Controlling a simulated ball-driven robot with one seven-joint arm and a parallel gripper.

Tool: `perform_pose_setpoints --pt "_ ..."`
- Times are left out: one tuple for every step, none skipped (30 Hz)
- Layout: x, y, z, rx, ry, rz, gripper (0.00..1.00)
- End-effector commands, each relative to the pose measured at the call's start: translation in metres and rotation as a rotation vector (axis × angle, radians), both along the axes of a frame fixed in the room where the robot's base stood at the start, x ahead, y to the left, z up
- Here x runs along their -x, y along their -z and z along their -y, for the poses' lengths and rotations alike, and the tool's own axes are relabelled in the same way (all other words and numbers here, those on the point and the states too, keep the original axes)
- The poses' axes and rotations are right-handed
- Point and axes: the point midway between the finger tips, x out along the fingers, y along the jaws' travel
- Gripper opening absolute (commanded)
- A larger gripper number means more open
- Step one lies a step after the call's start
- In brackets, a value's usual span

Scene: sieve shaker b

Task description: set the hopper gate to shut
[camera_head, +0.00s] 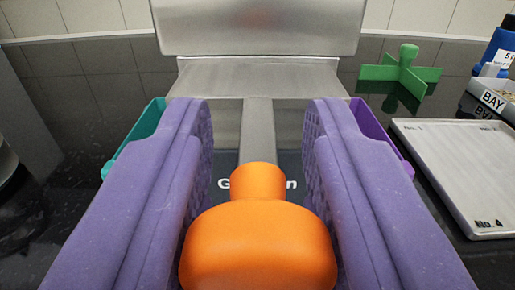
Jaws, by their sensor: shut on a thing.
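An orange knob (258,245) with a narrower neck fills the bottom middle of the view. My gripper (258,135) has two purple, padded fingers, one on each side of the knob, and is shut on it. A grey metal bar (257,125) runs straight away from behind the knob to a metal housing (260,28) at the top. A dark plate with white lettering (287,184) lies below the bar. Its word is mostly hidden by the knob, so I cannot read the gate's setting.
A teal edge (132,140) shows behind the left finger and a purple one (372,122) behind the right. On the dark counter at right are a green cross-shaped piece (403,72), a white tray marked No. 4 (455,165), a BAY box (492,101) and a blue bottle (502,45).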

Motion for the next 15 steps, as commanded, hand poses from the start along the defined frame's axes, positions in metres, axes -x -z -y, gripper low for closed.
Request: perform_pose_setpoints --pt "0.0 0.0 0.0 0.0 0.0 0.0 0.0" --pt "0.0 0.0 0.0 0.0 0.0 0.0 0.0" --pt "-0.001 0.0 0.0 0.0 0.0 0.0 0.0" --pt "-0.004 0.001 0.0 -0.001 0.001 0.001 0.0" --pt "-0.007 0.001 0.001 -0.001 0.002 0.001 0.0" --pt "-0.014 0.002 0.001 -0.001 0.002 0.002 0.0" --pt "-0.02 0.002 0.001 -0.002 0.002 0.003 0.0" --pt "-0.026 0.003 0.001 -0.002 0.002 0.002 0.0" --pt "-0.034 0.003 0.002 -0.002 0.002 0.003 0.0" --pt "-0.039 0.003 0.002 -0.001 0.001 0.002 0.0" --pt "-0.043 0.002 0.001 -0.001 0.001 0.002 0.0" --pt "-0.048 0.002 0.002 0.0 0.001 0.001 0.0" --pt "-0.051 0.002 0.002 0.0 0.001 0.001 0.0" --pt "-0.053 0.001 0.002 0.0 0.0 0.001 0.0" --pt "-0.054 0.001 0.002 0.0 0.0 0.001 0.0"
